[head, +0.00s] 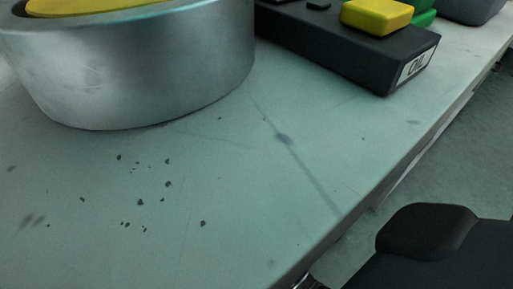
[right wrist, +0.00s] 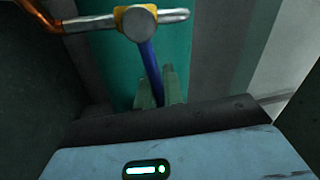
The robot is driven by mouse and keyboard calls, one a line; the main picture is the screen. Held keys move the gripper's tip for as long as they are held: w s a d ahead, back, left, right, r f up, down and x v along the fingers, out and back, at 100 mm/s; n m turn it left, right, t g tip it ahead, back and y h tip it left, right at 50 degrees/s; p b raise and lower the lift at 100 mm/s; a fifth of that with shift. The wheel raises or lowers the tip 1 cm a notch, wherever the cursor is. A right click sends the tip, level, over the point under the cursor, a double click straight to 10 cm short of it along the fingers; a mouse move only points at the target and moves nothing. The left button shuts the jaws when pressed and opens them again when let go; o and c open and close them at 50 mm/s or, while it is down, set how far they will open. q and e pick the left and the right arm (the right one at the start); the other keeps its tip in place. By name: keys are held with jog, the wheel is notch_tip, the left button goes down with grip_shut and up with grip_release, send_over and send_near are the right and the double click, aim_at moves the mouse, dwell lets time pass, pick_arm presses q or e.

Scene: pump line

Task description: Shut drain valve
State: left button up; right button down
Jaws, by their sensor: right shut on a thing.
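The drain valve (right wrist: 137,22) shows at the top of the right wrist view, a yellow body with a grey round cap on a metal pipe (right wrist: 88,24). Its blue lever (right wrist: 149,66) points down in the picture, roughly crosswise to the pipe. My right gripper (right wrist: 161,88) is shut on the lower end of the blue lever; the fingers hide that end. The valve does not show in the head view. My left gripper is in neither view.
In the head view a bench top (head: 225,220) carries a round metal vessel (head: 140,65) with a yellow top and a black labelled box (head: 345,50) with yellow (head: 377,15) and green parts. A green surface (right wrist: 185,45) stands behind the valve.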

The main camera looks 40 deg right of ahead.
jog(key=shift+w+d+f+m+h+b, duration=0.15)
jog(key=shift+d+m+h+b, duration=0.15)
jog(key=shift+m, duration=0.3)
jog(key=shift+w+d+f+m+h+b, duration=0.2)
jog(key=shift+m+b, duration=0.1)
jog(key=shift+m, duration=0.3)
jog(key=shift+s, duration=0.1)
jog(key=c, duration=1.4)
grip_release()
jog(key=shift+f, duration=0.15)
jog(key=shift+s+a, duration=0.1)
jog(key=s+f+p, duration=0.1)
jog(key=s, duration=0.6)
jog(key=shift+s+d+f, duration=0.2)
jog(key=shift+s+f, duration=0.1)
jog(key=shift+s, duration=0.05)
